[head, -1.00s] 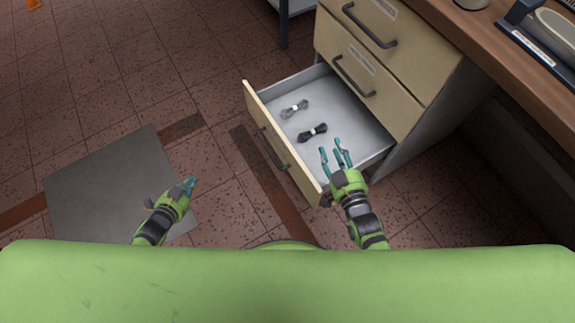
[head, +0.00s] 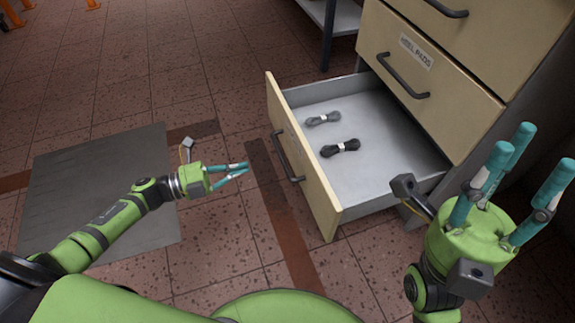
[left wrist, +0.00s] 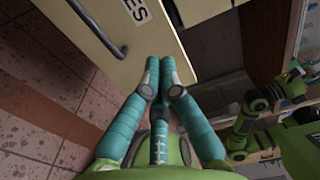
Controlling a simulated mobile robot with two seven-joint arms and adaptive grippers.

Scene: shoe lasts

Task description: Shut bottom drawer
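The bottom drawer (head: 300,160) of the cream cabinet is pulled far out, its grey inside showing. My right gripper (head: 530,160) is open and empty, right of the drawer.
The upper drawers, one labelled HEEL PADS (head: 416,52), are closed above. A grey floor plate (head: 100,190) lies at the left. Tiled floor in front of the drawer is clear.

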